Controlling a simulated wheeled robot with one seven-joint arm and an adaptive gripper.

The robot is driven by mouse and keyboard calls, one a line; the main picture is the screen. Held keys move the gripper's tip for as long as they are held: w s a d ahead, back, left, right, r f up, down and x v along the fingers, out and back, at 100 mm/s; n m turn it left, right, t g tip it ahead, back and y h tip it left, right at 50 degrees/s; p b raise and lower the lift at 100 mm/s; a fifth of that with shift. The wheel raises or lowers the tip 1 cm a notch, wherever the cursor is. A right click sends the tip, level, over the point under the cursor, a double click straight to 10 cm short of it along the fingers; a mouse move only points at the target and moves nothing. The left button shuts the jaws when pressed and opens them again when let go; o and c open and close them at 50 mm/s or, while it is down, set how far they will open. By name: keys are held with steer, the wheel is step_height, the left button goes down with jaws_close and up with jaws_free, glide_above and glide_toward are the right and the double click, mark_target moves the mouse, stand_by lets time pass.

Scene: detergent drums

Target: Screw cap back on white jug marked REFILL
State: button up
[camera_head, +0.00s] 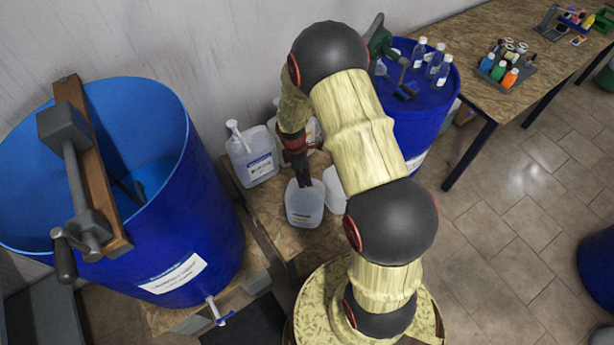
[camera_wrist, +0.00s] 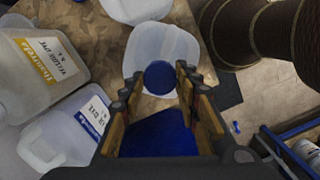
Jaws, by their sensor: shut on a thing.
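A white jug (camera_head: 304,208) stands on the wooden board below my gripper; small dark print shows on its side, but I cannot read it. It also shows in the wrist view (camera_wrist: 178,48), under the fingertips. My gripper (camera_head: 303,178) points down at the jug's top. In the wrist view my gripper (camera_wrist: 160,78) is shut on a round blue cap (camera_wrist: 158,76), held between the fingertips over the jug. The jug's mouth is hidden under the cap, so I cannot tell whether they touch.
A labelled jug (camera_head: 252,156) stands to the left, and another white jug (camera_head: 336,189) is close on the right, partly behind my arm. A large open blue drum (camera_head: 200,230) with a clamped crank is at left. A second blue drum (camera_head: 425,125) carries bottles. A wooden table (camera_head: 465,50) is at back right.

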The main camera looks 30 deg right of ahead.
steer(key=shift+f+m, duration=0.1)
steer(key=shift+m, duration=0.2)
steer(key=m+b, duration=0.1)
steer(key=m, duration=0.3)
steer(key=shift+m, duration=0.3)
steer(key=shift+m+g, duration=0.3)
steer(key=m+y+b, duration=0.1)
steer(key=m, duration=0.4)
steer(key=shift+m, duration=0.4)
steer(key=o, duration=1)
steer(key=shift+o, duration=0.2)
steer(key=n+p, duration=0.1)
steer(key=n, duration=0.2)
steer(key=shift+n, duration=0.4)
steer(key=shift+n+h, duration=0.3)
steer(key=shift+n, duration=0.7)
